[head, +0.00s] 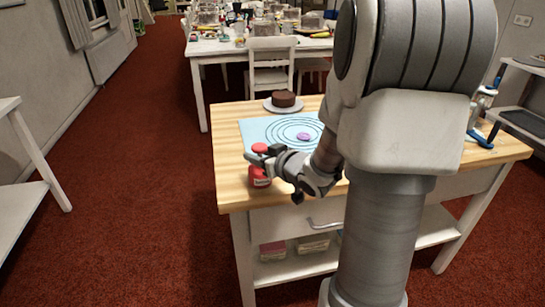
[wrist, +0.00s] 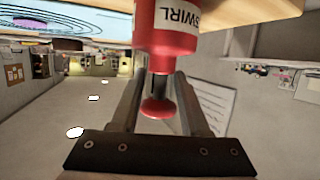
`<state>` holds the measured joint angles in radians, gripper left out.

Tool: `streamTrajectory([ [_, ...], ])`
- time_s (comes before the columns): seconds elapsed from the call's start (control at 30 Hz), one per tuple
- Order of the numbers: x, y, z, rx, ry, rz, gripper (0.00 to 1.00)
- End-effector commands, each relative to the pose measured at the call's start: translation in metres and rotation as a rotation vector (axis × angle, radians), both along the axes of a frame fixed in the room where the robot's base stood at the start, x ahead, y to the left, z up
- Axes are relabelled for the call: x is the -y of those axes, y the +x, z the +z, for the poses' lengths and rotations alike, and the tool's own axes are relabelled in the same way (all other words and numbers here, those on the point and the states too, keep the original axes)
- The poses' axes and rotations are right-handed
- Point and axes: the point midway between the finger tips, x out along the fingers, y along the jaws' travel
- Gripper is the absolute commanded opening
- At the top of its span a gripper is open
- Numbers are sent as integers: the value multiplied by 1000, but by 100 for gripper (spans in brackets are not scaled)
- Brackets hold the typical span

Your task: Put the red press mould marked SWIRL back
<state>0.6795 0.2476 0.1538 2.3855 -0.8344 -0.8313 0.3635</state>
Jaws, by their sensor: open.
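The red press mould marked SWIRL (head: 261,177) stands at the near left corner of the wooden worktop (head: 228,150), with its round red knob on top. In the wrist view the red mould (wrist: 168,35) shows its white SWIRL label, a narrow stem and the knob (wrist: 158,108). My gripper (head: 256,158) is at the mould, below the knob. In the wrist view my gripper (wrist: 160,82) has one finger on each side of the stem, open, with gaps showing.
A light blue mat with rings (head: 258,130) lies behind the mould, with a purple disc (head: 303,136) on it. A chocolate cake (head: 283,99) on a plate stands at the back. Blue-handled tools (head: 480,139) lie at the right. A chair (head: 271,75) stands behind.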

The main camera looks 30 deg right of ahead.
Motion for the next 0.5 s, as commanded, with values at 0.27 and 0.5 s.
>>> streamTrajectory([
  [0.27, 8, -66, 28, -1, 1, -6, 45],
  [0.5, 9, -81, 26, 6, -1, 2, 45],
])
